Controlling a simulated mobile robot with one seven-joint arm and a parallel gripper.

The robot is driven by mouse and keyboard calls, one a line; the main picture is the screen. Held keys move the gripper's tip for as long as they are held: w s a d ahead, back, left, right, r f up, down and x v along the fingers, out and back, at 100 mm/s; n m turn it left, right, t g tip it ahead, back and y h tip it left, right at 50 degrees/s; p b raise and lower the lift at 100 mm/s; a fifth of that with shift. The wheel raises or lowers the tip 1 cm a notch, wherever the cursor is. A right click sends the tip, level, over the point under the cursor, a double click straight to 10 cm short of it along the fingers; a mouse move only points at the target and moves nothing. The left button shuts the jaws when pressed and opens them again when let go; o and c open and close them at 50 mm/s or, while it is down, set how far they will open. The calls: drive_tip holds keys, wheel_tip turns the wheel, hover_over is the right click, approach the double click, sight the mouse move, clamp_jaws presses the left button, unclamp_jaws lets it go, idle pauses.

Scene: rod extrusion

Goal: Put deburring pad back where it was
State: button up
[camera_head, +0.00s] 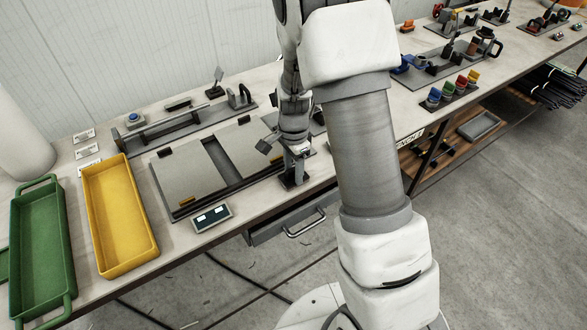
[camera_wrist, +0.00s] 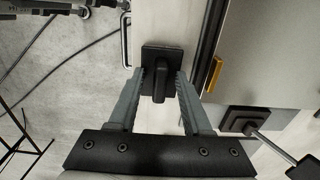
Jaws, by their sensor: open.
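A dark block with a square base and a raised grip, which looks like the deburring pad (camera_wrist: 160,62), sits on the bench top near its front edge in the wrist view. It also shows in the head view (camera_head: 293,181), just under my gripper. My gripper (camera_wrist: 159,76) is open and points down, with one finger on each side of the pad's raised grip. I cannot tell whether the fingers touch it. In the head view my gripper (camera_head: 295,152) is partly hidden by its own wrist.
A grey flat fixture (camera_head: 186,175) with a display box (camera_head: 211,218) lies left of my gripper. A yellow tray (camera_head: 119,216) and a green tray (camera_head: 42,241) stand further left. A drawer handle (camera_head: 305,223) sticks out below the bench edge. Another dark square piece (camera_wrist: 243,121) with a rod is nearby.

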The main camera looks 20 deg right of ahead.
drive_tip(key=shift+r, duration=0.1)
wheel_tip(320, 180, up, 12)
drive_tip(key=s+r+n+t, duration=0.5)
drive_tip(key=s+r+n, duration=0.9)
drive_tip(key=s, duration=0.6)
drive_tip(key=shift+s+r+t+p, duration=0.25)
drive_tip(key=shift+r+t+p, duration=0.1)
drive_tip(key=shift+r, duration=0.45)
drive_tip(key=shift+f, duration=0.1)
